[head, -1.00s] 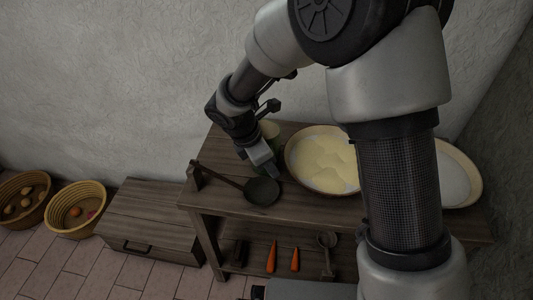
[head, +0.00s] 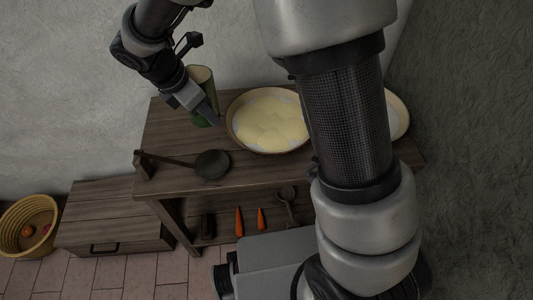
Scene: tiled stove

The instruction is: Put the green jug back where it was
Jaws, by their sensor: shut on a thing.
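The green jug (head: 203,77) is at the back left of the wooden table (head: 166,122), by the wall. It looks about upright, with its pale open top showing. My gripper (head: 209,112) is shut on the jug and covers part of its front and lower side. I cannot tell whether the jug's base touches the tabletop.
A wide bowl of pale yellow contents (head: 268,121) stands right of the jug. A dark ladle (head: 212,164) lies in front. Another dish (head: 399,115) is partly behind my arm. Carrots (head: 239,221) lie on the lower shelf. A wooden chest (head: 112,217) and basket (head: 30,228) stand left.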

